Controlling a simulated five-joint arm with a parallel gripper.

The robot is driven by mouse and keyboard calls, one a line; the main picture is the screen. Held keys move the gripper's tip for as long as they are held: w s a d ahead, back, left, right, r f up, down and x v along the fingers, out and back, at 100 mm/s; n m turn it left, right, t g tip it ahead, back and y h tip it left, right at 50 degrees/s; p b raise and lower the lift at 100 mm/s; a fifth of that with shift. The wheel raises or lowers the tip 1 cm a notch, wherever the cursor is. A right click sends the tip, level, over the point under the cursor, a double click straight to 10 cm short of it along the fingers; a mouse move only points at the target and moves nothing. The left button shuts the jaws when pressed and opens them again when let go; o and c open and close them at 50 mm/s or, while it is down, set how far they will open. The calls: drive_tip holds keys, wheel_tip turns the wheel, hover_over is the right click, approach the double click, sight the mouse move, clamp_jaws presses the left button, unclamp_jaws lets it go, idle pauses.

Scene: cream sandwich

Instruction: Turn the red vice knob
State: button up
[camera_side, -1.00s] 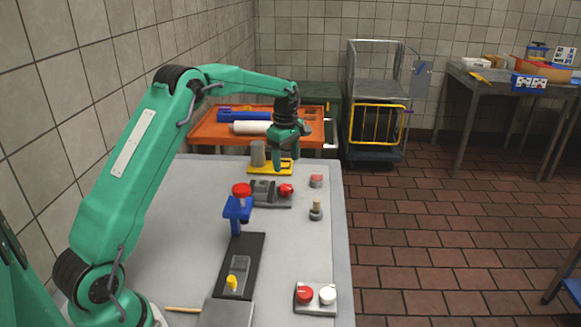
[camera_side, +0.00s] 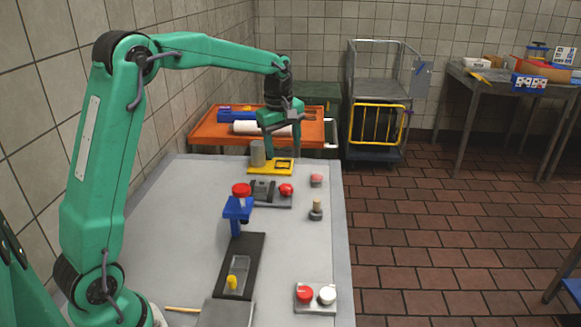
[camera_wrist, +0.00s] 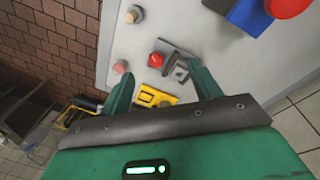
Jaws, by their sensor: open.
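The grey vice (camera_side: 264,190) sits on the table with its red knob (camera_side: 286,190) at its right end. In the wrist view the vice (camera_wrist: 180,68) shows beyond my fingers, and the red knob (camera_wrist: 155,60) lies in the gap between them, farther off. My gripper (camera_side: 284,152) hangs with its fingers down, above the table's far end near the yellow frame piece. It is beyond the vice and higher, apart from the knob. In the wrist view my gripper (camera_wrist: 162,84) is open, with nothing held between the fingers.
A yellow frame piece (camera_side: 284,167) and a grey cylinder (camera_side: 258,153) stand behind the vice. A blue stand (camera_side: 238,208) with a red disc is in front. A small peg (camera_side: 316,210) is to the right. A red-and-white button box (camera_side: 316,308) sits at the front right.

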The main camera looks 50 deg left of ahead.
drive_tip(key=s+d+r+m+t, duration=0.1)
drive_tip(key=s+d+r+m, duration=0.3)
drive_tip(key=s, duration=0.4)
drive_tip(key=shift+s+d+r, duration=0.15)
drive_tip(key=shift+d+r, duration=0.55)
drive_tip(key=shift+a+f, duration=0.1)
drive_tip(key=n+g, duration=0.3)
drive_tip(key=n, duration=0.6)
approach(286, 187)
drive_tip(key=shift+s+a+f, duration=0.1)
drive_tip(key=shift+s, duration=0.15)
drive_tip(key=shift+w+a+f+n, duration=0.2)
drive_tip(key=shift+f+n, duration=0.1)
drive_tip(key=shift+n, duration=0.1)
drive_tip(key=shift+s+f, duration=0.1)
drive_tip(key=shift+f, duration=0.05)
drive_tip(key=shift+f, duration=3.75)
